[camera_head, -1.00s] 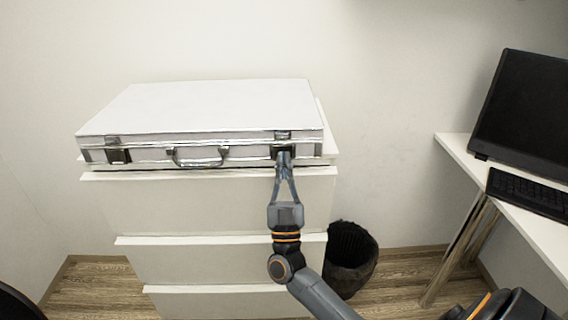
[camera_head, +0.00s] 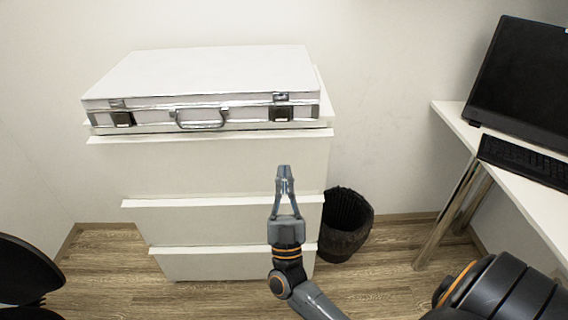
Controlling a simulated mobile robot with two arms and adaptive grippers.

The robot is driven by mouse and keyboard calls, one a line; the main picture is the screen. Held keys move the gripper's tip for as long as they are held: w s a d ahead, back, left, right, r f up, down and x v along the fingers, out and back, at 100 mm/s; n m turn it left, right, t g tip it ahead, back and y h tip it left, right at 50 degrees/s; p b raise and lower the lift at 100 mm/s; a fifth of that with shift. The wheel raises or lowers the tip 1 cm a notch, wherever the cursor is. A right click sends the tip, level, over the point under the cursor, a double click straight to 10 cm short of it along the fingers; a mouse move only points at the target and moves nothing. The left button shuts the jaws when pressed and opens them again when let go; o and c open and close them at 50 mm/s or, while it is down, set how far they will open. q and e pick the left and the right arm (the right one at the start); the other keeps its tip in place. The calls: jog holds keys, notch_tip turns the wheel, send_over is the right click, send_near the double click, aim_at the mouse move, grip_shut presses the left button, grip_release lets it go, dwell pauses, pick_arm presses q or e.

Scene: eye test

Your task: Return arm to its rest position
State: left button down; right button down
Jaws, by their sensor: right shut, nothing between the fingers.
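My right gripper (camera_head: 284,172) is in front of the white drawer cabinet, below the case and apart from it. Its fingertips are together, with nothing between them. My right arm comes in from the bottom right. A silver-white case (camera_head: 205,75) lies closed on top of the cabinet (camera_head: 215,162). It has a handle (camera_head: 202,119) and two latches on its front side, the right latch (camera_head: 281,108) above my gripper. My left gripper is not in view.
A black waste bin (camera_head: 345,225) stands on the floor right of the cabinet. A white desk (camera_head: 460,122) with a monitor (camera_head: 525,85) and keyboard (camera_head: 525,162) is at the right. A dark chair part (camera_head: 25,270) shows at the lower left. Wood floor is bare between bin and desk.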

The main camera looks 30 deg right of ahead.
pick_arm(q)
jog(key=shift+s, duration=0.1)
pick_arm(e)
jog(key=shift+f, duration=0.1)
dwell(0.4)
